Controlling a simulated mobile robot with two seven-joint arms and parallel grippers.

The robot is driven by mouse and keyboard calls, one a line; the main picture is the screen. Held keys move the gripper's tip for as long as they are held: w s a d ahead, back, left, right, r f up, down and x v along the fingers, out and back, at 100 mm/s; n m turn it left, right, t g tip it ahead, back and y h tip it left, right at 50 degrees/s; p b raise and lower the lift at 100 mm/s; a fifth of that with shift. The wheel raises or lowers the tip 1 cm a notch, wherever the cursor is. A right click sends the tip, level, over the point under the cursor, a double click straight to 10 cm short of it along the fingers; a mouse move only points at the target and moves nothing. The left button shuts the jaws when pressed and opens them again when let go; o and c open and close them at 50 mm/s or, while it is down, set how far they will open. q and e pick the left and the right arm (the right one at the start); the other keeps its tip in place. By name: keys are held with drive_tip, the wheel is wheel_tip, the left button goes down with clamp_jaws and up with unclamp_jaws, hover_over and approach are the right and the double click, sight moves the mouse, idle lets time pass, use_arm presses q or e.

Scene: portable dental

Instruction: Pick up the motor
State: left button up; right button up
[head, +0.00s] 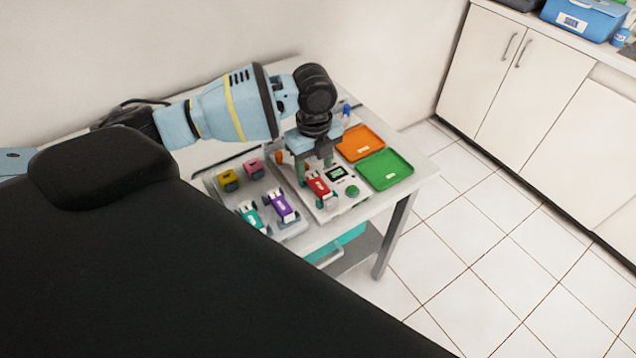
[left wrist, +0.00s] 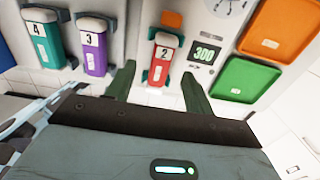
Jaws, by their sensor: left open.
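A red numbered motor, marked 2 (head: 319,187), sits on a pale tester panel with a small display on the table. In the left wrist view the red motor (left wrist: 163,62) lies between and just beyond the fingertips. My left gripper (head: 314,170) points down over the panel from above, open, with its fingers apart on either side of the red motor. It also shows in the left wrist view (left wrist: 158,82). No contact with the motor is clear. A purple motor marked 3 (head: 281,206) and a teal motor marked 4 (head: 252,217) stand to the left.
A yellow piece (head: 228,180) and a pink piece (head: 253,168) sit behind those two on a grey rack. An orange tray (head: 360,143) and a green tray (head: 385,169) lie empty on the right. The display (left wrist: 205,53) reads 300. Floor right of the table is clear.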

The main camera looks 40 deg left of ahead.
sight(318, 182)
use_arm(q)
drive_tip(key=f, duration=0.1)
drive_tip(key=d+f, duration=0.1)
drive_tip(key=f, duration=0.1)
drive_tip(key=shift+f, duration=0.8)
drive_tip(key=c, duration=1.1)
